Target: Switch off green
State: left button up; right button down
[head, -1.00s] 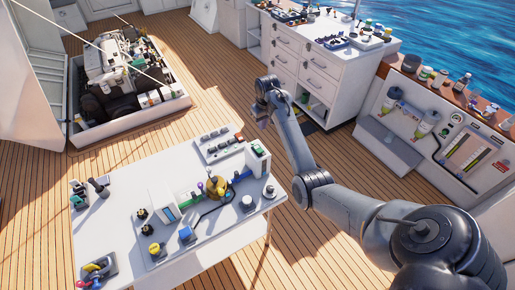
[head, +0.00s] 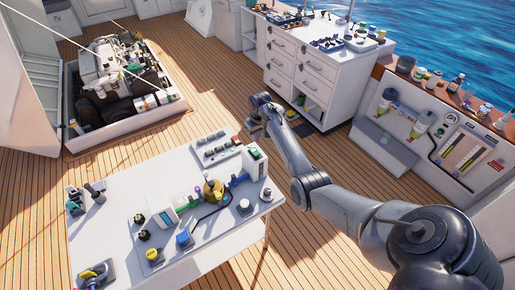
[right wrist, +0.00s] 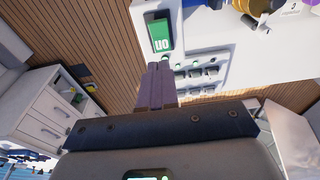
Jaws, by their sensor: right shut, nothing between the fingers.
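The green switch (head: 256,153) is on a white box at the right part of the table's far edge. In the right wrist view the green rocker (right wrist: 160,34) shows upside-down "ON" lettering, with a dark part beside it. My right gripper (head: 250,128) is shut and empty, close to the far side of this box. In the right wrist view its fingertips (right wrist: 160,66) lie just below the green rocker in the picture. I cannot tell whether they touch the box. My left gripper is not in view.
A white table (head: 110,235) carries a grey switch panel (head: 215,148), a yellow round device (head: 213,190), knobs and cables. The switch panel is close beside the box. A white drawer cabinet (head: 300,75) and an open engine hatch (head: 120,80) stand behind. The wooden deck between is clear.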

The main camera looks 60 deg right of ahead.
aim_at(257, 153)
jog(key=f, duration=0.6)
jog(key=shift+s+a, duration=0.1)
jog(key=shift+s, duration=0.15)
jog(key=shift+s+f, duration=0.15)
jog(key=shift+f, duration=0.45)
jog(key=shift+a, duration=0.1)
